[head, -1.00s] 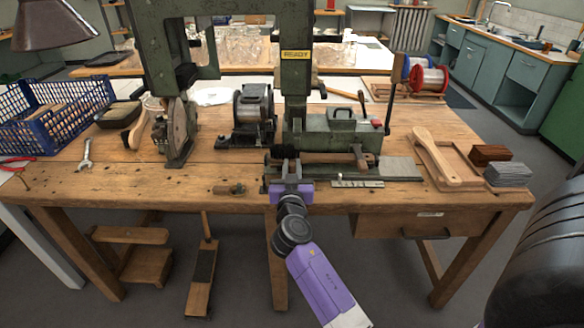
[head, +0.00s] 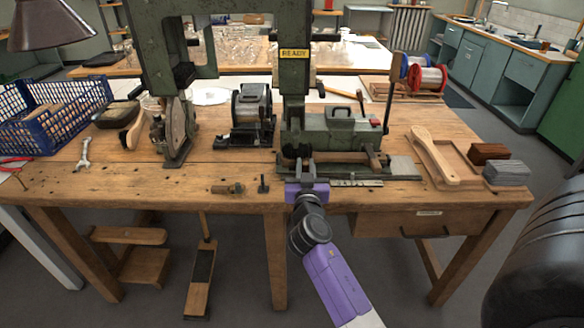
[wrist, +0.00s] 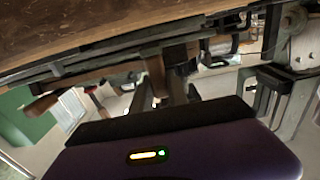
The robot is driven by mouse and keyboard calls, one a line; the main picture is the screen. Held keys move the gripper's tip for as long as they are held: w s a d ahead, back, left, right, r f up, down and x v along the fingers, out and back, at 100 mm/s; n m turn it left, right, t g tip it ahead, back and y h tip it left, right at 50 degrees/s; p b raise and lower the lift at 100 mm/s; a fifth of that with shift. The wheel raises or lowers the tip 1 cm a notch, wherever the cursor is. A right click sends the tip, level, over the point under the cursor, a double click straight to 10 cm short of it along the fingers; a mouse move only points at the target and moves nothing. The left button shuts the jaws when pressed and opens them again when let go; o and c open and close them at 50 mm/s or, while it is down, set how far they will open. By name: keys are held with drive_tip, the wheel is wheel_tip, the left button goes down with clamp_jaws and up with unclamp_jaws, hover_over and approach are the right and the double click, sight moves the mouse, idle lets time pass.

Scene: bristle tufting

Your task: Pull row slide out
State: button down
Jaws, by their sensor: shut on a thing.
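The green tufting machine (head: 325,130) stands on the bench, with a yellow "READY" label on its column. The row slide (head: 345,161) lies low along the machine's front, with a wooden handle (head: 373,156) toward its right. My gripper (head: 305,162) is at the left front part of the slide and is shut on it. The exact grip is small and partly hidden by my gripper. In the wrist view, the fingers (wrist: 170,82) reach up to dark rails under a wooden surface.
A steel rule (head: 357,183) lies to the right. A wooden tray with a brush blank (head: 436,158) and two blocks are farther right. The bench's front left is mostly clear.

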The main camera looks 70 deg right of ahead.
drive_tip(key=s+d, duration=0.1)
drive_tip(key=s, duration=0.1)
drive_tip(key=s+d, duration=0.1)
drive_tip(key=s, duration=0.2)
drive_tip(key=s+d, duration=0.1)
drive_tip(key=s, duration=0.1)
drive_tip(key=shift+s+d+p, duration=0.1)
drive_tip(key=shift+s+p, duration=0.25)
drive_tip(key=c, duration=1.3)
unclamp_jaws()
drive_tip(key=b+v, duration=0.2)
drive_tip(key=v, duration=0.6)
drive_tip(key=shift+d, duration=0.1)
